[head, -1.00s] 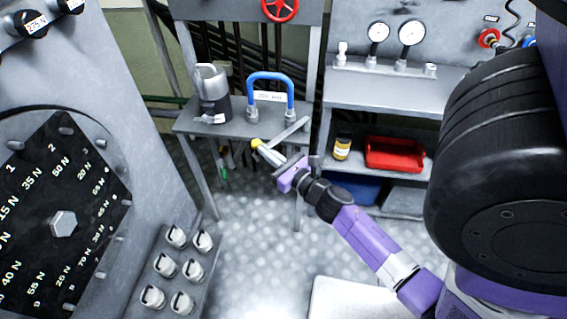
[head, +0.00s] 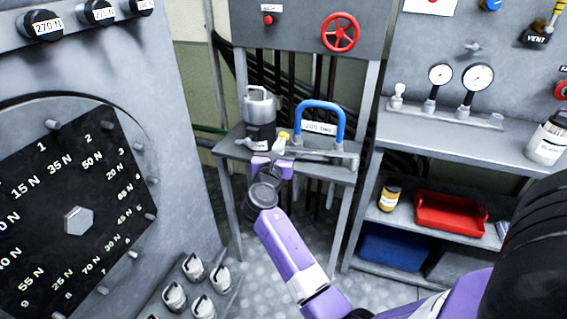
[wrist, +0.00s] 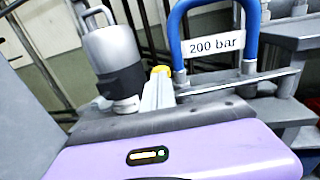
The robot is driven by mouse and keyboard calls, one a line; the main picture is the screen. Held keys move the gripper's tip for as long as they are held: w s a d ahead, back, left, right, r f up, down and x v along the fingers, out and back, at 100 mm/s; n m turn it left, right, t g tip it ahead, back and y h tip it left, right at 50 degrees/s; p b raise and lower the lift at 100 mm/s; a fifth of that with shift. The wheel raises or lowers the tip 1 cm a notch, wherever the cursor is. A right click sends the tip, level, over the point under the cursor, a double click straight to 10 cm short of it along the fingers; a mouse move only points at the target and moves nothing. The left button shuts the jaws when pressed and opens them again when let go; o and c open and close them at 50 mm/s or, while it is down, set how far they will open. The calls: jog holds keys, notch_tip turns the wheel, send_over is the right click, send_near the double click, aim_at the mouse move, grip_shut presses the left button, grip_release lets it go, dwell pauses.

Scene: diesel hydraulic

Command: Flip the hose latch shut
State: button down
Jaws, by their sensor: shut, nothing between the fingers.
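The blue hose (head: 321,107) arches over the small grey table (head: 330,174) with a "200 bar" label; it also shows in the wrist view (wrist: 176,45). A grey latch lever (head: 318,156) with a yellow tip (head: 284,136) lies across the front of the hose ends, its far end at the table's right side. In the wrist view the lever (wrist: 225,84) runs left to a pale handle with a yellow tip (wrist: 160,72). My gripper (head: 272,163) is shut and empty, at the lever's handle end. Whether it touches the handle is unclear.
A silver and black canister (head: 259,118) stands on the table, left of the hose and close behind my gripper. A red valve wheel (head: 341,33) is above. A shelf with gauges and a red tray (head: 448,211) stands at right; a dial panel (head: 62,210) at left.

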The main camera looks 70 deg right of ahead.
aim_at(283, 133)
jog(key=d+m+g, duration=0.1)
jog(key=w+d+g+b, duration=0.1)
jog(key=d, duration=0.1)
jog(key=shift+w+d+m+g+b, duration=0.15)
jog(key=shift+d+m+g+b, duration=0.15)
jog(key=shift+m+g, duration=0.1)
jog(key=shift+d+r+g, duration=0.1)
jog(key=shift+d+g, duration=0.2)
jog(key=shift+d+m, duration=0.15)
jog(key=shift+m, duration=0.15)
